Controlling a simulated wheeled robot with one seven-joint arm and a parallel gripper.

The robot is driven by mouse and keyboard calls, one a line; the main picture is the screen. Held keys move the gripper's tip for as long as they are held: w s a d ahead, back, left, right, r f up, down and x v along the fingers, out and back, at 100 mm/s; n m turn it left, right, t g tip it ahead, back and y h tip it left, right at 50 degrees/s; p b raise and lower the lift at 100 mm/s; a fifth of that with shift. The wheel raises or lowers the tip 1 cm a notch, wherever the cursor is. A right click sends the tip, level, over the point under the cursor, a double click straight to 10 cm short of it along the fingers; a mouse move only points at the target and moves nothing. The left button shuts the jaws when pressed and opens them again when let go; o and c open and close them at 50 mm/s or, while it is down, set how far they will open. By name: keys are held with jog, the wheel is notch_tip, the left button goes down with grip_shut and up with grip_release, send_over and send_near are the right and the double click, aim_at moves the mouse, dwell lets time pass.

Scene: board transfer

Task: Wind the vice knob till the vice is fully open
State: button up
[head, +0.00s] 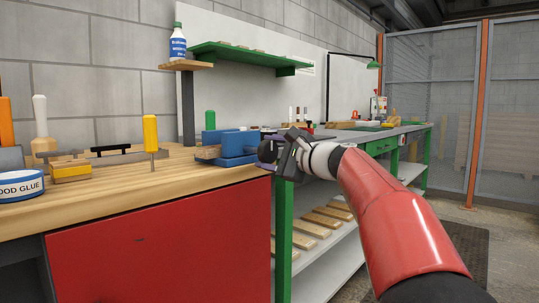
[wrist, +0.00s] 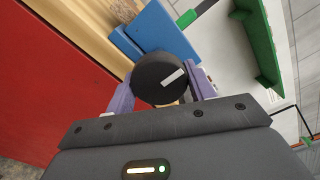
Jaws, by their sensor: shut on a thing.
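The blue vice (head: 230,145) stands at the right end of the wooden workbench, with its jaws toward the left. Its black round knob (wrist: 160,78) shows large in the wrist view, with a white mark on its face. The vice body also shows behind the knob in the wrist view (wrist: 160,30). My gripper (wrist: 160,95) is shut on the knob, with one purple finger on each side of it. In the head view my gripper (head: 272,150) covers part of the vice's right end. How wide the vice jaws stand apart is hard to tell.
On the wooden bench (head: 130,195) are a yellow-handled tool (head: 151,132), a glue tub (head: 20,186) and a green-handled tool (head: 210,120). A bottle (head: 178,42) stands on a post shelf. A green shelf (head: 240,52) hangs behind. Lower shelves with planks lie below my arm.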

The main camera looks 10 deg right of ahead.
jog(key=o, duration=1)
jog(key=shift+c, duration=0.2)
jog(key=v, duration=0.7)
jog(key=shift+s+d, duration=0.25)
jog(key=shift+s, duration=0.05)
jog(key=s+a+f+n+g+h+p, duration=0.2)
jog(key=s+a+f+n+g+p, duration=0.15)
jog(key=s+a+f, duration=0.35)
jog(key=s+a+f+n+g+h+p, duration=0.25)
jog(key=s+f+n, duration=0.3)
jog(key=s, duration=0.45)
jog(key=s+d+f+n+g+h+p, duration=0.3)
jog(key=s+f+n+h, duration=0.3)
jog(key=s+f, duration=0.5)
jog(key=s+d+n, duration=0.1)
jog(key=s, duration=0.2)
jog(key=shift+s+f, duration=0.15)
jog(key=shift+f, duration=0.2)
